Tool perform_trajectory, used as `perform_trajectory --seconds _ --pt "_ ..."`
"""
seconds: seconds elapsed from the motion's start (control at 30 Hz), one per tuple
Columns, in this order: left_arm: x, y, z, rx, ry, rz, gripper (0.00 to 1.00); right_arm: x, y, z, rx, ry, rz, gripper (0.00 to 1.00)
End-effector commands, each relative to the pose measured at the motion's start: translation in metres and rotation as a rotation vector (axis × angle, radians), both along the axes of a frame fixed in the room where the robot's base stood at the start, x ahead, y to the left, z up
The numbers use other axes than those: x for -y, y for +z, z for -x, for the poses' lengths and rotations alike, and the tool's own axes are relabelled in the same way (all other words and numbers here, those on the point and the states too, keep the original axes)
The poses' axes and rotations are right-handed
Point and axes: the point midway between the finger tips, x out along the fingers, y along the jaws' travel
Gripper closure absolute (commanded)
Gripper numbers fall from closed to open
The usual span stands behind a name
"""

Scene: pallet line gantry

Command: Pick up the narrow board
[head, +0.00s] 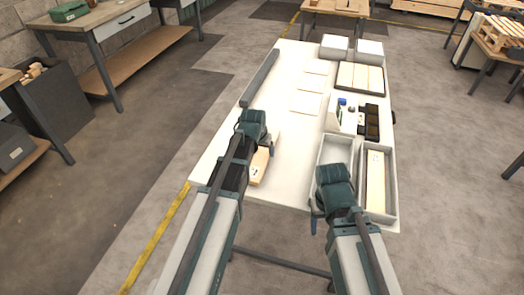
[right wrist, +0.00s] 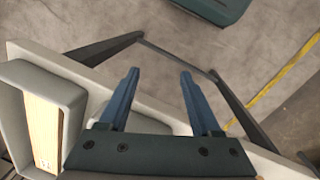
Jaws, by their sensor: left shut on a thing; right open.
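A short, narrow pale wooden board (head: 261,166) shows at the near left of the white table, beside my left gripper (head: 262,143). My left gripper is shut on this board; its fingertips are mostly hidden by its own body. Another narrow wooden board (head: 376,182) lies in a long grey tray (head: 392,190) at the near right of the table. That board also shows in the right wrist view (right wrist: 43,130). My right gripper (right wrist: 158,75) is open and empty near the table's front edge, left of that tray; it also shows in the head view (head: 318,205).
A second grey tray (head: 322,160) stands left of the board's tray. Beyond are a black divided tray (head: 372,123), a box with small items (head: 335,122), a tray of slats (head: 342,78) and white boxes (head: 334,48). A grey bar (head: 262,76) lies along the left edge. The table's middle is mostly clear.

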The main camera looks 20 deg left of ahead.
Motion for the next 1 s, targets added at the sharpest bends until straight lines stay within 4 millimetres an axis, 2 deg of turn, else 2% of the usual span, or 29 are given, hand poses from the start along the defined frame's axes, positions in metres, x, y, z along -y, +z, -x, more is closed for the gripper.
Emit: perform_trajectory --seconds 0.03,0.5,0.63,0.83,0.87,0.93,1.0 --pt "0.0 0.012 0.0 0.0 0.0 0.0 0.9 0.0 0.012 0.0 0.0 0.0 0.0 0.35" --pt "0.0 0.08 0.0 0.0 0.0 0.0 0.9 0.0 0.08 0.0 0.0 0.0 0.0 0.35" --pt "0.0 0.086 0.0 0.0 0.0 0.0 0.9 0.0 0.086 0.0 0.0 0.0 0.0 0.35" --pt "0.0 0.085 0.0 0.0 0.0 0.0 0.9 0.0 0.085 0.0 0.0 0.0 0.0 0.35" --pt "0.0 0.085 0.0 0.0 0.0 0.0 0.9 0.0 0.085 0.0 0.0 0.0 0.0 0.37" --pt "0.0 0.085 0.0 0.0 0.0 0.0 0.9 0.0 0.085 0.0 0.0 0.0 0.0 0.49" --pt "0.0 0.085 0.0 0.0 0.0 0.0 0.9 0.0 0.085 0.0 0.0 0.0 0.0 0.5"
